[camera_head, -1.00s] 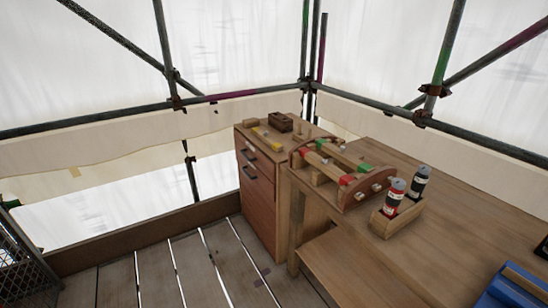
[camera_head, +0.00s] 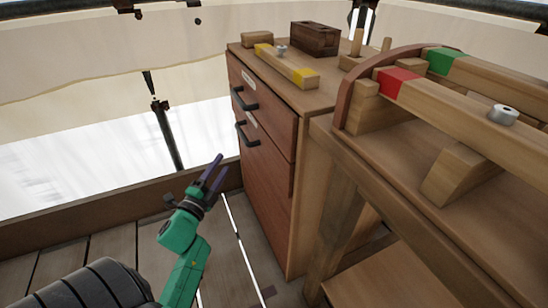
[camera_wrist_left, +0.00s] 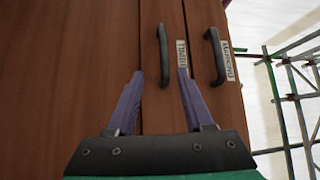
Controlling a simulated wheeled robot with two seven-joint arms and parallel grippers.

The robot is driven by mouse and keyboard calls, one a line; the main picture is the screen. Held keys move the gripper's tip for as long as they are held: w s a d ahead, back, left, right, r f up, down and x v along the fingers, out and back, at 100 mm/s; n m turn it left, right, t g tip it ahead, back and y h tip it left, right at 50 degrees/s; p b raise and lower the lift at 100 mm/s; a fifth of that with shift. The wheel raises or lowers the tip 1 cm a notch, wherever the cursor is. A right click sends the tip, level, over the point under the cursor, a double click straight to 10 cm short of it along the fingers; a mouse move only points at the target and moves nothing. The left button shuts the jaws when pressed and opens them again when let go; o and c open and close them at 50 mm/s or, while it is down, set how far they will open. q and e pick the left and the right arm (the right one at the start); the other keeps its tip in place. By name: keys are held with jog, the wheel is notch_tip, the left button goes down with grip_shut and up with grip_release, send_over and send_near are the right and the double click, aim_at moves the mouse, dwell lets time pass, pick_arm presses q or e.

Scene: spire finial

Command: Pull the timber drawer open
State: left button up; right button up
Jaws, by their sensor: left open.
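The wooden cabinet (camera_head: 300,190) has two visible drawer fronts with dark bar handles, both flush. The lower front, apparently the timber drawer (camera_head: 262,175), has a small label that seems to read TIMBER (camera_wrist_left: 182,55). Its black handle (camera_head: 245,133) also shows in the left wrist view (camera_wrist_left: 163,55). The upper drawer's handle (camera_head: 242,98) appears on the right in the left wrist view (camera_wrist_left: 215,55). My left gripper (camera_head: 218,163) is open and empty, in front of the cabinet and below the lower handle. In the left wrist view its fingers point at that handle, apart from it. My right gripper is out of view.
The workbench (camera_head: 400,180) stands right of the cabinet, carrying a wooden frame with red and green marks (camera_head: 400,88). A brown box (camera_head: 315,38) and yellow-marked wood (camera_head: 290,68) lie on the cabinet top. The plank floor before the drawers is clear.

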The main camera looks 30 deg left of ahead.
aim_at(241, 132)
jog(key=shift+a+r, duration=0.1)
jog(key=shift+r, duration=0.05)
pick_arm(q)
jog(key=x, duration=0.4)
jog(key=b+x, duration=0.1)
jog(key=x, duration=0.4)
jog(key=b+x, duration=0.1)
jog(key=x, duration=0.3)
jog(key=shift+w+r, duration=0.25)
jog(key=shift+r, duration=0.15)
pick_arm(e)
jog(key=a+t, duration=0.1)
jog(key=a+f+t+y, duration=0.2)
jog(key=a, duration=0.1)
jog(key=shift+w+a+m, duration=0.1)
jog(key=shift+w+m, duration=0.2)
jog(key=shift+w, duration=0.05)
pick_arm(q)
jog(key=shift+w+a+r, duration=0.1)
jog(key=shift+w, duration=0.3)
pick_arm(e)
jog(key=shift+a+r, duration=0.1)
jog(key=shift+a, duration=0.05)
pick_arm(q)
jog(key=shift+c, duration=0.4)
grip_shut()
